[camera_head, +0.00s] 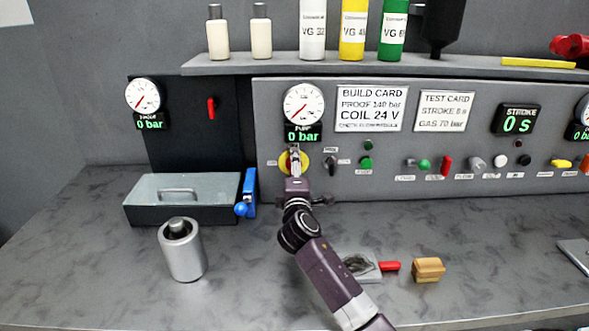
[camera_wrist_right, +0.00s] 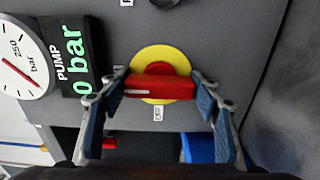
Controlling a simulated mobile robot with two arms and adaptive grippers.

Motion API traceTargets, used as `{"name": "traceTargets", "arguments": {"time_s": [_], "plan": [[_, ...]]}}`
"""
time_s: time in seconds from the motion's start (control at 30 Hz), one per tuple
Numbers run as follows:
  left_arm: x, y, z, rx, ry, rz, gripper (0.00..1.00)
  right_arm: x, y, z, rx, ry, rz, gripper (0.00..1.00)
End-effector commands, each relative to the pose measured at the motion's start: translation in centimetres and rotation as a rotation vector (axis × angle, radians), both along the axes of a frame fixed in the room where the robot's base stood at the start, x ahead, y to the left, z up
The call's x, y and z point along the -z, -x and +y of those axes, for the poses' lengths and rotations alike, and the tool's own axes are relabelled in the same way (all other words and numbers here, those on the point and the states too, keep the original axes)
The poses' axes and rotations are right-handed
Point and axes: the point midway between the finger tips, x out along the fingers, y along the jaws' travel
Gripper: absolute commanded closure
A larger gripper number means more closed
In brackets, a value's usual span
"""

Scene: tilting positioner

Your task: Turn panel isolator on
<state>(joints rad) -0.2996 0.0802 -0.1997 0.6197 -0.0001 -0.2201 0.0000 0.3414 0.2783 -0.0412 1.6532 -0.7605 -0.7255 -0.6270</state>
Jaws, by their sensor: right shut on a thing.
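The panel isolator is a red handle on a yellow disc (camera_head: 304,163), low on the grey panel under the pump gauge; my gripper hides most of it in the head view. In the right wrist view the red handle (camera_wrist_right: 160,88) lies sideways across the yellow disc (camera_wrist_right: 160,56), with a pale mark at its left end. My right gripper (camera_head: 294,158) reaches it from below in the head view. Its fingers (camera_wrist_right: 160,92) are shut on the two ends of the handle. The left gripper is not in view.
The pump display (camera_head: 303,132) reads 0 bar. A black selector (camera_head: 331,163) and green button (camera_head: 366,163) sit just right of the isolator. A blue-handled part (camera_head: 248,193), a lidded box (camera_head: 180,200) and a metal cylinder (camera_head: 181,250) stand to the left.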

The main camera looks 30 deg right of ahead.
Motion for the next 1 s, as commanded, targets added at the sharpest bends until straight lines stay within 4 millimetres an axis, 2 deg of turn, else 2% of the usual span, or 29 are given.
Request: {"name": "traceTargets", "arguments": {"time_s": [0.03, 0.07, 0.2, 0.5, 0.63, 0.77, 1.0], "plan": [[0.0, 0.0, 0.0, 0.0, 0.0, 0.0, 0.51, 0.1, 0.0, 0.0, 0.001, -0.005, -0.001, 0.67], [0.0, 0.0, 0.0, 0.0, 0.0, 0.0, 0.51, 0.1, 0.0, 0.0, 0.001, -0.005, -0.001, 0.41], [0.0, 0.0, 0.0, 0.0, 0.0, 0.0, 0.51, 0.1, 0.0, 0.0, 0.0, -0.004, 0.0, 0.25], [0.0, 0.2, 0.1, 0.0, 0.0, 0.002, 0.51, 0.0, 0.1, 0.1, 0.0, -0.002, 0.0, 0.25], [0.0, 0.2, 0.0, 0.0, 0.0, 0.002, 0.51, 0.1, 0.7, 0.6, -0.002, -0.001, 0.0, 0.25], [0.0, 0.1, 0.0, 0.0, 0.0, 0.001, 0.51, 0.2, 2.4, 1.6, -0.002, -0.003, 0.001, 0.25], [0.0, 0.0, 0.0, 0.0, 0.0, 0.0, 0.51, 0.2, 6.6, 4.1, -0.002, -0.004, 0.001, 0.25]]}}
